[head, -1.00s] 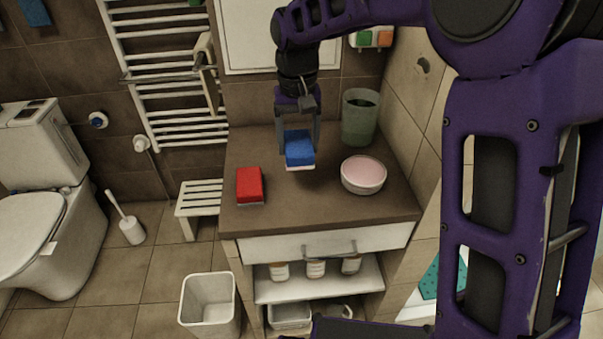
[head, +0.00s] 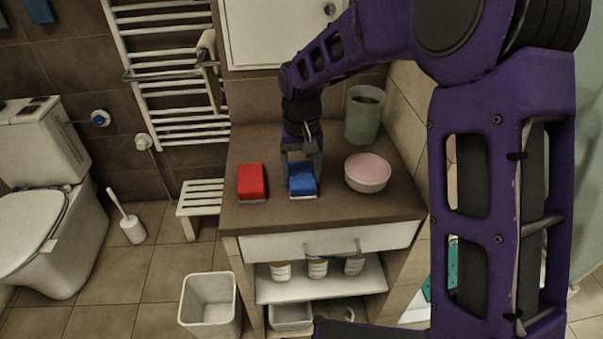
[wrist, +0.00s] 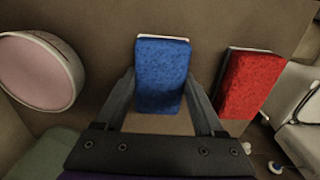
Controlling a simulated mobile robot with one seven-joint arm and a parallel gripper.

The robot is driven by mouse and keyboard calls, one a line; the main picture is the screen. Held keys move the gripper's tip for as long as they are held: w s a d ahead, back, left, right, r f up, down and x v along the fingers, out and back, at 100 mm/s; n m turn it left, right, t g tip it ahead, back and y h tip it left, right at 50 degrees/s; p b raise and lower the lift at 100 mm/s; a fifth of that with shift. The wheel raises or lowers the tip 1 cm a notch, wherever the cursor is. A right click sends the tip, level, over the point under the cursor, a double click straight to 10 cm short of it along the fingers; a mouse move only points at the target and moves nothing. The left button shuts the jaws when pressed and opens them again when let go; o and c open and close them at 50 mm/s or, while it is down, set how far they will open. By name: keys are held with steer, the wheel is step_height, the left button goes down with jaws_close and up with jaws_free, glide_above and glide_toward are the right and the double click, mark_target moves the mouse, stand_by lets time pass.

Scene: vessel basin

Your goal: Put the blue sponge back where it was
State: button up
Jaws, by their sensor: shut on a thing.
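The blue sponge (head: 303,180) has a pale underside and is at the brown counter top (head: 275,215), between the red sponge and the bowl. My gripper (head: 302,172) is above it, pointing down, with its fingers shut on the sponge's two sides. In the wrist view the blue sponge (wrist: 161,75) sits between my two fingers (wrist: 162,100), its far end sticking out past them. It looks low on or just at the counter; whether its underside touches cannot be told.
A red sponge (head: 252,182) lies just left of the blue one. A white bowl with pink contents (head: 367,173) stands to the right, and a greenish translucent container (head: 363,115) behind it. The counter's front strip is clear. A wall cabinet (head: 275,35) is above the back.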

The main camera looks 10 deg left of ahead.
mark_target(301, 174)
steer(key=shift+f, duration=0.1)
steer(key=o, duration=1.2)
step_height(301, 174, up, 12)
steer(key=shift+r+p, duration=0.15)
steer(key=shift+p, duration=0.9)
